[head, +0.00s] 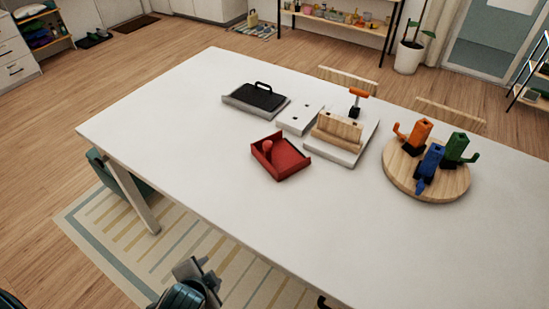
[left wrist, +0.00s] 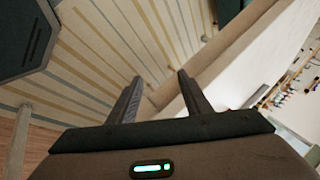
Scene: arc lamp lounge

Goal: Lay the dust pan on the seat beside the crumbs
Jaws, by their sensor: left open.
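The red dust pan (head: 292,168) is a shallow open tray with a red knob, flat on the white table (head: 200,140). A teal seat (head: 137,187) is partly visible under the table's left edge, mostly hidden by the tabletop and leg. I cannot make out any crumbs. My left gripper (head: 200,273) is low in the head view, in front of the table's near edge and well away from the dust pan. In the left wrist view its two fingers (left wrist: 160,98) are apart with nothing between them. A small dark piece at the bottom edge may be my right gripper; its jaws are not visible.
Behind the dust pan are a grey tray with a black handled lid (head: 258,97), a white block (head: 298,119) and a wooden piece on a white board (head: 346,158). A round wooden board (head: 400,182) holds coloured figures. The table's left part is clear.

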